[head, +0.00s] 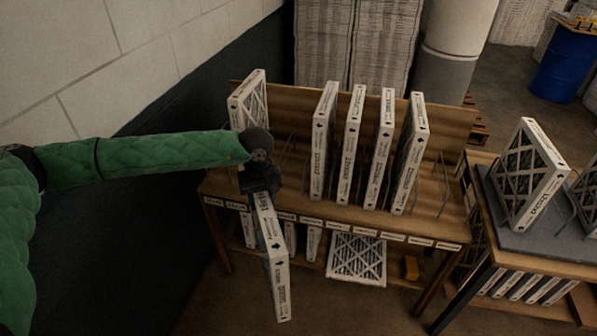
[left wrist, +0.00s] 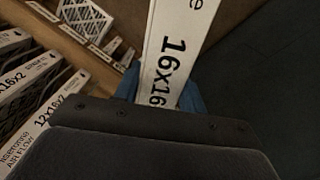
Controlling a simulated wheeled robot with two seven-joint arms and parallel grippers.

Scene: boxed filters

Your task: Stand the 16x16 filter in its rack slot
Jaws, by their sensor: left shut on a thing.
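My left gripper (head: 260,186) is shut on the top end of a white boxed filter (head: 276,268). The filter hangs below the gripper, in front of the rack's left part and clear of the shelf. In the left wrist view the held filter (left wrist: 170,70) reads 16x16, and the blue fingertips (left wrist: 160,98) are on both sides of it. The wooden rack (head: 330,220) has several filters standing in its wire-divided slots. Gaps show right of the far-left filter (head: 247,100) and at the right end. My right gripper is not in view.
A second table (head: 470,295) at the right holds upright filters (head: 530,178) on a grey mat. A dark-based wall is close at left. A blue drum (head: 566,65) stands far back.

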